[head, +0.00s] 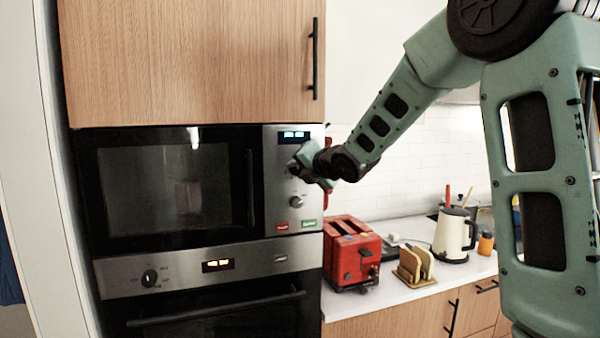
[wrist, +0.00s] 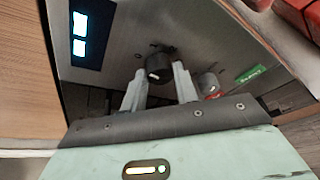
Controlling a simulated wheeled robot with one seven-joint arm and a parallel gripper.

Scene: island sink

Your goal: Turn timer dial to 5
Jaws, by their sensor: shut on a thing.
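The microwave's control panel (head: 273,165) has an upper and a lower dial. In the wrist view the dark upper dial (wrist: 159,67) sits between the two fingertips of my gripper (wrist: 160,78), which is shut on it. A pale pointer mark shows on the dial's face. In the head view my gripper (head: 300,168) is at the panel and mostly hides this dial. The silver lower dial (head: 296,201) is free and also shows in the wrist view (wrist: 208,83), just right of the fingers. The scale markings are too small to read.
A lit display (head: 293,134) is above the dials; red (head: 282,227) and green (head: 309,224) buttons are below. An oven (head: 210,290) is under the microwave. A red toaster (head: 350,252), a wooden rack (head: 414,266) and a white kettle (head: 453,235) stand on the counter at right.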

